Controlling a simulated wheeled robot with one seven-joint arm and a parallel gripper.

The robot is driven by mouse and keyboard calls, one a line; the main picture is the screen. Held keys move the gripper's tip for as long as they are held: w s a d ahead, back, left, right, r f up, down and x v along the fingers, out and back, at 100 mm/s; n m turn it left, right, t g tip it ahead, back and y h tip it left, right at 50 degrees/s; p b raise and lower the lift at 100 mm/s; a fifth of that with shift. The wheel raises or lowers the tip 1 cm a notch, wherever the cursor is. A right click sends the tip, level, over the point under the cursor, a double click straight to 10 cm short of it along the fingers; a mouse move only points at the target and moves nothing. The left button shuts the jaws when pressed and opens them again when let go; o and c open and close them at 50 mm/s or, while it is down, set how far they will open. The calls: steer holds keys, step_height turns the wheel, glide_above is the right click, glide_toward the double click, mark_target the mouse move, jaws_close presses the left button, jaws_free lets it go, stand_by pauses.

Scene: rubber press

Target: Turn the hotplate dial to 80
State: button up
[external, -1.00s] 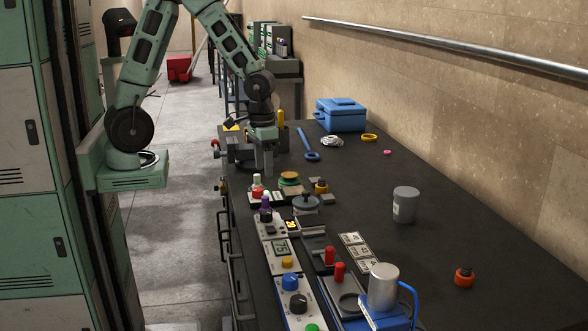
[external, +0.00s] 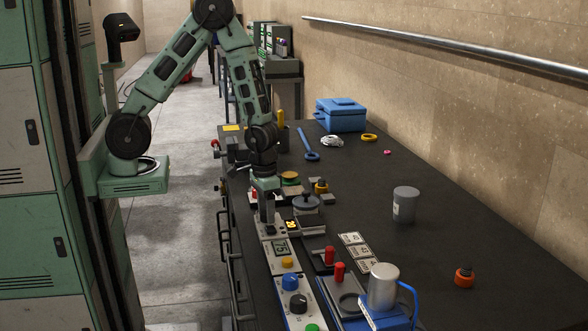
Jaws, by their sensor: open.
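My gripper (external: 266,221) points straight down over the left edge of the dark bench, at the far end of the row of instruments. It is open, and its fingers are close to a light panel (external: 270,230). A small display with yellow digits (external: 292,225) is just right of the fingers. I cannot tell for certain which dial is the hotplate's. A blue knob (external: 290,282) and a black knob (external: 298,303) sit on a panel nearer the camera. The gripper hides most of the small bottles at its spot.
A round grey lidded thing (external: 306,204) stands right of the gripper. Red-handled parts (external: 330,256), number cards (external: 355,245) and a metal cup (external: 384,286) are nearer the camera. A grey canister (external: 405,204) stands to the right. The bench's right half is mostly clear.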

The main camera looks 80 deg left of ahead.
steer(key=c, duration=1)
steer(key=shift+o, duration=0.2)
steer(key=shift+m, duration=0.3)
steer(key=m+p, duration=0.2)
steer(key=m, duration=0.3)
steer(key=shift+w+r, duration=0.1)
steer(key=m+p, duration=0.2)
steer(key=m, duration=0.4)
steer(key=shift+d+g, duration=0.1)
steer(key=shift+g, duration=0.2)
steer(key=o, duration=1)
steer(key=shift+c, duration=0.2)
